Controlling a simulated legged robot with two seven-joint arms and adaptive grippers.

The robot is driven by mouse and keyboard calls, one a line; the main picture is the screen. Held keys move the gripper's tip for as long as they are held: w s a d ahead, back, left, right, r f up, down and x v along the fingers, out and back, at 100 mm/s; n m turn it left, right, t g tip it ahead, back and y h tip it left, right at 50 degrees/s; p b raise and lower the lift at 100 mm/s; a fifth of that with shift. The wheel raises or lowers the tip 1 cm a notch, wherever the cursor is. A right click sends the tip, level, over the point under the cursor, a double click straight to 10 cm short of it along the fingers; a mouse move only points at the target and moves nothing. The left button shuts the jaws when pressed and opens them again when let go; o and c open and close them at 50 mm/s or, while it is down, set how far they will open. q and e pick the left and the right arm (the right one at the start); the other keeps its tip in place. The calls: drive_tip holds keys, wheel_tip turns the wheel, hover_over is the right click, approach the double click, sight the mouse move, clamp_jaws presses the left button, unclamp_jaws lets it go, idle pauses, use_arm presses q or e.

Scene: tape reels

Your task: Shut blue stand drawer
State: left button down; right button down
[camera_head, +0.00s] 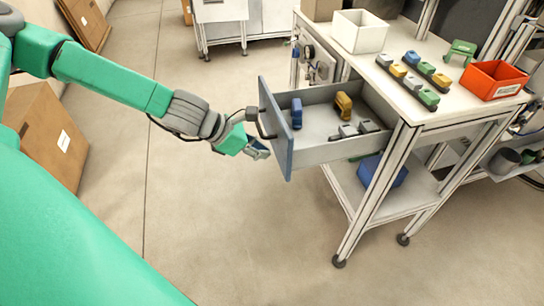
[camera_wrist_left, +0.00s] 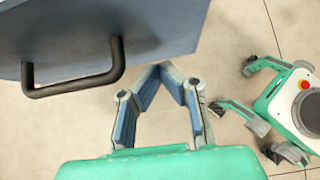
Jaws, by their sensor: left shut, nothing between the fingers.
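The blue-fronted drawer (camera_head: 276,130) stands pulled out to the left from under the stand's white worktop in the head view. It holds a blue block, a yellow block and several grey pieces. Its dark handle (camera_head: 262,124) is on the outer face. In the left wrist view the blue front (camera_wrist_left: 165,28) fills the top left, with the dark handle (camera_wrist_left: 75,84) below it. My left gripper (camera_head: 262,152) is shut and empty, just outside the drawer front near the handle. The fingers (camera_wrist_left: 160,72) meet at their tips in the wrist view, right of the handle. My right gripper is not seen.
On the worktop (camera_head: 385,85) are a white bin (camera_head: 358,31), an orange bin (camera_head: 494,80), a green piece (camera_head: 461,49) and several coloured blocks. A blue bin (camera_head: 383,170) sits on the lower shelf. Cardboard boxes (camera_head: 52,135) stand at left. The floor before the drawer is clear.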

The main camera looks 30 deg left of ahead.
use_arm(q)
drive_tip(key=shift+w+d+r, duration=0.2)
drive_tip(key=shift+w+d, duration=0.65)
drive_tip(key=shift+w, duration=0.1)
